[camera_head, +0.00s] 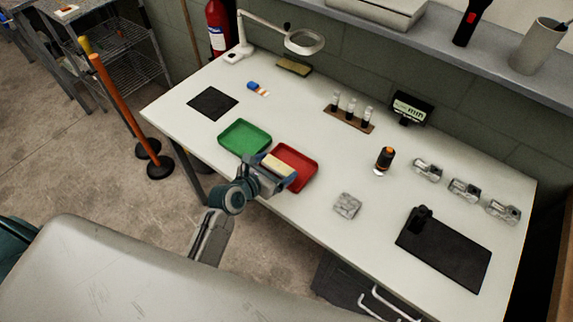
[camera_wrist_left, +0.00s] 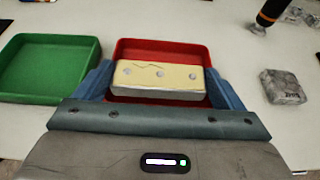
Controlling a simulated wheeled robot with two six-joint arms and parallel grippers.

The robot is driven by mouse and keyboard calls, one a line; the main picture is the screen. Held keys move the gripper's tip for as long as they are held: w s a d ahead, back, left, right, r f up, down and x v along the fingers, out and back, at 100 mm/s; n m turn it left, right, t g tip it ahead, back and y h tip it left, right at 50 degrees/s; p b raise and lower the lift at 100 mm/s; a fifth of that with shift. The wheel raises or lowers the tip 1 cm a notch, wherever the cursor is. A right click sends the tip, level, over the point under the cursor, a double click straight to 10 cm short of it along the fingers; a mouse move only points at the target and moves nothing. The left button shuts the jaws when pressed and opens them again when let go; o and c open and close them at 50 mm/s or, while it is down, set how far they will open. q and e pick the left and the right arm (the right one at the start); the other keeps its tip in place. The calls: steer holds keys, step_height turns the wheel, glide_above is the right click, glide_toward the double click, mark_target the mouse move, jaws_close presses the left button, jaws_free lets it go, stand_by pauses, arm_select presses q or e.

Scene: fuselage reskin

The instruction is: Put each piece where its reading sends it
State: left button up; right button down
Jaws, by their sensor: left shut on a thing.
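My left gripper (camera_head: 278,172) is shut on a cream-yellow block-shaped piece (camera_wrist_left: 158,78) with several round rivet heads and a thin dark crack line on its upper face. The piece is between the blue fingers, over the near part of the red tray (camera_wrist_left: 165,49); I cannot tell how high above it. The green tray (camera_head: 245,138) is beside the red one, on the left, and looks empty. A grey piece (camera_head: 347,205) lies on the table right of the red tray; its marking is too small to read. My right gripper is not in view.
A black-and-orange handheld probe (camera_head: 385,158) stands near a small display (camera_head: 411,107) on the table. Several clear-and-grey metal parts (camera_head: 464,190) line the right side, behind a black plate (camera_head: 445,252). A vial rack (camera_head: 349,119) and a magnifier lamp (camera_head: 304,42) are at the back.

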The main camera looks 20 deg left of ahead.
mark_target(285, 167)
arm_select(q)
steer(key=w+d, duration=0.1)
steer(key=w, duration=0.1)
steer(key=shift+w+d, duration=0.35)
steer(key=shift+w, duration=0.05)
steer(key=shift+w+d+f, duration=0.15)
steer(key=shift+w, duration=0.2)
steer(key=shift+w+f, duration=0.1)
steer(key=shift+f, duration=1.8)
steer(key=o, duration=0.8)
steer(key=shift+c, duration=0.2)
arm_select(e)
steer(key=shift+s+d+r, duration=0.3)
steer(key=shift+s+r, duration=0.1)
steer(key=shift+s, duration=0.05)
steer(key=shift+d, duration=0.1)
arm_select(q)
steer(key=shift+p, duration=0.3)
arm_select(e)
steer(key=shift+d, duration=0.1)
